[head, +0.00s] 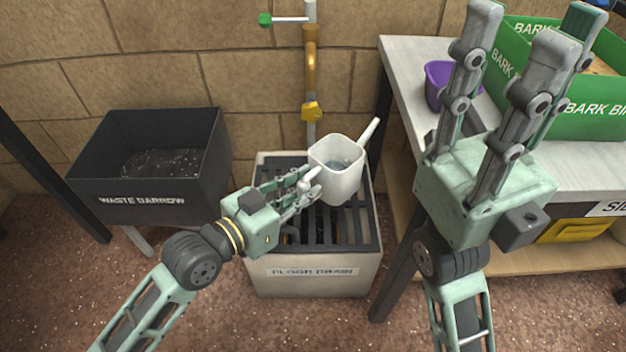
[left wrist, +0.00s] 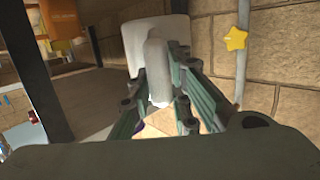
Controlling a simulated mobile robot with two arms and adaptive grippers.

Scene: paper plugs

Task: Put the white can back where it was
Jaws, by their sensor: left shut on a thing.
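The white can (head: 336,178) has a spout pointing up to the right and a greyish-blue content that looks like water. It is in the air over the grate of the floor drain (head: 314,273). My left gripper (head: 309,184) is shut on its handle, on the can's left side. In the left wrist view the white can (left wrist: 135,45) and its handle (left wrist: 157,72) show between the fingers of my left gripper (left wrist: 165,85). My right gripper (head: 528,42) is open and empty, fingers upward, in front of the bench at the right.
A dark waste barrow (head: 150,197) stands at the left. A bench (head: 405,75) at the right bears a purple pot (head: 436,88) and a green bark bin (head: 575,118). A pipe with a yellow tap (head: 312,110) runs down the wall behind the drain.

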